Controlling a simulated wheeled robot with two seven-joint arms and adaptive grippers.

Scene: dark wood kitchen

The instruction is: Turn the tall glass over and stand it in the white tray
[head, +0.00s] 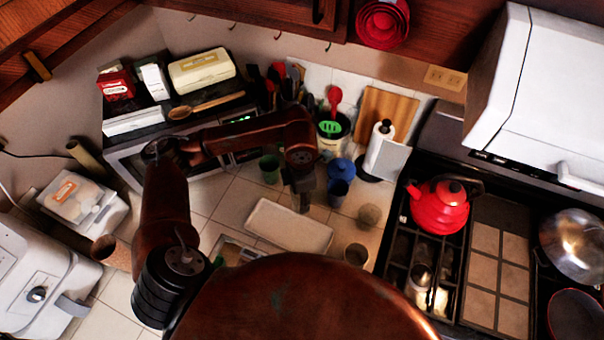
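The white tray (275,232) lies on the tiled counter, long and shallow, and looks empty. My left gripper (304,204) comes down from the forearm and hangs over or just behind the tray's far edge. It is small and dark, and I cannot tell whether its fingers are open or hold anything. A dark blue cup or glass (338,192) stands just right of the gripper. Two brownish see-through glasses stand right of the tray, one farther back (369,215) and one nearer (356,254). I cannot tell which is the tall glass. My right gripper is out of view.
A green cup (269,168) stands left of the gripper, and a blue lidded pot (341,170) behind it. A paper towel holder (384,157) stands at the back. The stove with a red kettle (438,206) is at right. The microwave (218,160) is behind my forearm.

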